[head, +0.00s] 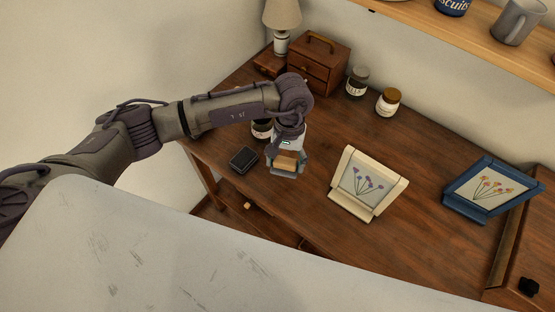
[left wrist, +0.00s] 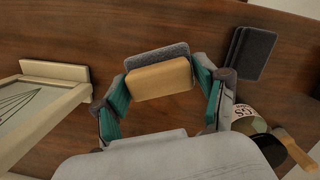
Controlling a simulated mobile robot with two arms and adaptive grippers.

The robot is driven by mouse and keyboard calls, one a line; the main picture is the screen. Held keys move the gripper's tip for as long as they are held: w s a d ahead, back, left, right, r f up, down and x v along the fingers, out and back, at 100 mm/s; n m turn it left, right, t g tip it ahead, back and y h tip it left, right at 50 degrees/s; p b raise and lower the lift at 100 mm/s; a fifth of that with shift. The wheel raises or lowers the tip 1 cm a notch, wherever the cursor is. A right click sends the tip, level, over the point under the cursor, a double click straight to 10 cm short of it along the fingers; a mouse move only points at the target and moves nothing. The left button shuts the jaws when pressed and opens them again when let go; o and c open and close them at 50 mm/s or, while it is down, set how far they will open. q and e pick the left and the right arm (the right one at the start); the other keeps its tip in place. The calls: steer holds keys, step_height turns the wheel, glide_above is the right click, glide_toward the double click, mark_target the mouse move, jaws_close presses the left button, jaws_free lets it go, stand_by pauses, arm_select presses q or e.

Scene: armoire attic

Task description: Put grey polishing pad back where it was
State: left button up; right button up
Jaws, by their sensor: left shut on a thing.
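My left gripper (head: 287,168) is shut on the grey polishing pad (left wrist: 157,52), a rounded block with a grey layer and a tan layer (head: 286,160). In the left wrist view my left gripper (left wrist: 162,92) has its teal fingers at the block's two ends. The pad is over the wooden desk (head: 320,135); I cannot tell whether it touches the top. A dark grey stack of flat pads (head: 243,159) lies just left of the gripper, and also shows in the left wrist view (left wrist: 253,53). My right gripper is not in view.
A cream picture frame (head: 338,194) stands right of the gripper, a blue one (head: 455,204) further right. A labelled jar (head: 262,128) is close behind the gripper, partly hidden. A wooden box (head: 320,65), lamp (head: 281,43) and two jars stand at the back. Mid-desk is bare.

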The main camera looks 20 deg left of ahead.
mark_target(279, 157)
arm_select(q)
steer(key=shift+w+a+f, duration=0.4)
steer(key=shift+a, duration=0.15)
steer(key=shift+w+a+f, duration=0.4)
steer(key=shift+a, duration=0.15)
steer(key=shift+w+a+f, duration=0.1)
steer(key=shift+a+f, duration=0.1)
steer(key=shift+f+p, duration=0.3)
steer(key=shift+p, duration=0.1)
step_height(279, 157, down, 2)
steer(key=shift+f+p, duration=0.25)
steer(key=shift+p, duration=0.15)
steer(key=shift+f, duration=0.45)
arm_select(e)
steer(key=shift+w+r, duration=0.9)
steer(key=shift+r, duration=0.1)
